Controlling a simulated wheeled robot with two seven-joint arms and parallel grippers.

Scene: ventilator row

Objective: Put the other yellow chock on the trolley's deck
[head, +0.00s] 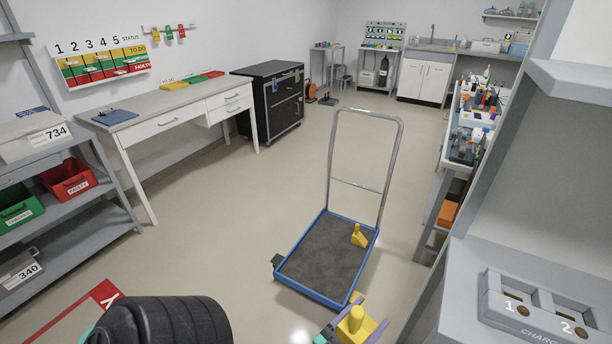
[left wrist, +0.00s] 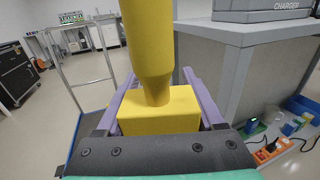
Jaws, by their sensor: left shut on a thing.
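The trolley (head: 318,260) stands on the floor in the middle of the head view, with a dark deck, blue rim and tall grey handle. One yellow chock (head: 359,238) rests on the deck near its right edge. My left gripper (head: 352,328) is at the bottom of the head view, just in front of the trolley's near right corner. It is shut on the other yellow chock (head: 355,320). In the left wrist view this chock (left wrist: 160,112) sits between the purple fingers, its knob-like grip towards the camera. My right gripper is not in view.
A grey charger unit (head: 530,308) sits on a grey surface at the right. A shelf with red bin (head: 68,179) and green bin (head: 18,206) stands left. The left wrist view shows loose items (left wrist: 275,140) low at right. Most of the deck is bare.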

